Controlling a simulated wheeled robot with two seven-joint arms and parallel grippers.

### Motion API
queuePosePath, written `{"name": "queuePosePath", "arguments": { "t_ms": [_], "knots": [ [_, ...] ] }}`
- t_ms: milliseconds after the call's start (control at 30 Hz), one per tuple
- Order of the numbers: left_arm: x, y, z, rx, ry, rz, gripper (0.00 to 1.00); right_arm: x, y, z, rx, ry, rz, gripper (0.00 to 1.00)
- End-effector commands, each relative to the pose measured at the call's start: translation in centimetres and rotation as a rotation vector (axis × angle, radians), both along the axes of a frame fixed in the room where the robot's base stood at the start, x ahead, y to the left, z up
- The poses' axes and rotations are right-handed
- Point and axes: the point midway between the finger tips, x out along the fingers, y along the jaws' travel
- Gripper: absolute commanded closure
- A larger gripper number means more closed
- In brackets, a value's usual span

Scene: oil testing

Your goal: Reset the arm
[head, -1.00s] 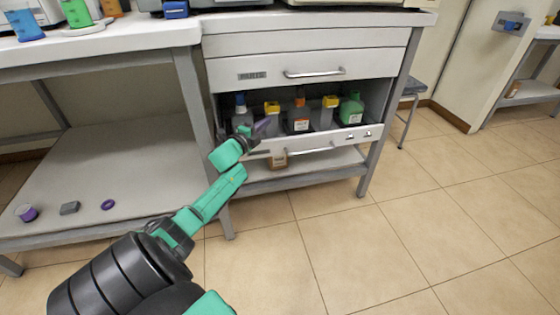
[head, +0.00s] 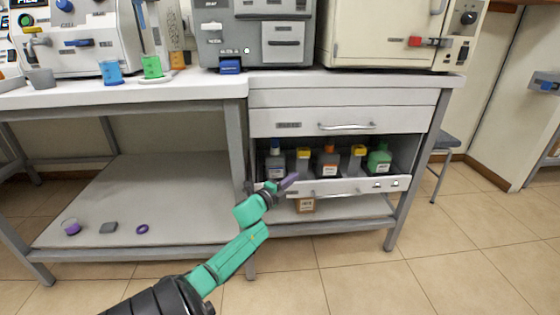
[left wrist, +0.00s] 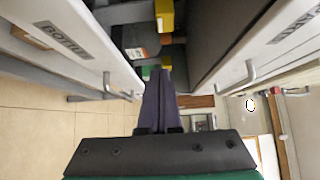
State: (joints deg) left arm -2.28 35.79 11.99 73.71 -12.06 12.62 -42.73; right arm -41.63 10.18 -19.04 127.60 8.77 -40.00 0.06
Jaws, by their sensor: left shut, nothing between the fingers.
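My left arm reaches in from the bottom of the head view. Its left gripper (head: 289,181) is shut and empty, with its purple fingers together in front of the open bottle drawer (head: 335,190). In the left wrist view the gripper (left wrist: 160,85) also shows shut, with nothing between its fingers. Several bottles stand in the drawer, among them a blue-capped one (head: 275,163), an orange-capped one (head: 328,163) and a green one (head: 379,160). My right gripper is not in view.
The closed upper drawer (head: 290,121) sits above the open one. Instruments and a blue beaker (head: 111,72) and green beaker (head: 152,67) stand on the worktop. The tiled floor (head: 400,275) at right is clear.

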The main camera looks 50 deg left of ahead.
Motion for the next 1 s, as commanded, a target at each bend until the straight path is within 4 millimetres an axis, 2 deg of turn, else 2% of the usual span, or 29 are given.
{"name": "queuePosePath", "arguments": {
  "t_ms": [200, 333, 467, 767, 867, 967, 1000],
  "knots": [
    [-4.1, -0.7, 0.3, -0.001, 0.004, 0.002, 1.0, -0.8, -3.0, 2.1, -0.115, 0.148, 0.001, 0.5],
    [-5.9, -1.0, 0.1, -0.001, 0.002, 0.001, 1.0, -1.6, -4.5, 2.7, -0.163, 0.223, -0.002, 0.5],
    [-6.5, -1.1, 0.1, 0.001, 0.0, 0.001, 1.0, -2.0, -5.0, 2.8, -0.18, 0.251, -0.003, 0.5],
    [-6.4, -1.5, -0.4, -0.021, 0.01, 0.003, 1.0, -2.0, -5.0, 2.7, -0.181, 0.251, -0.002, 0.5],
    [-6.4, -4.3, -3.3, -0.169, 0.076, 0.025, 1.0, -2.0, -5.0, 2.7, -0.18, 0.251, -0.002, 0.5],
    [-7.4, -10.3, -8.3, -0.457, 0.215, 0.08, 1.0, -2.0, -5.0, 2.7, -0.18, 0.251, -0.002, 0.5],
    [-8.2, -13.1, -10.4, -0.583, 0.282, 0.111, 1.0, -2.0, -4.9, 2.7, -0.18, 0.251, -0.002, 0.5]
  ]
}}
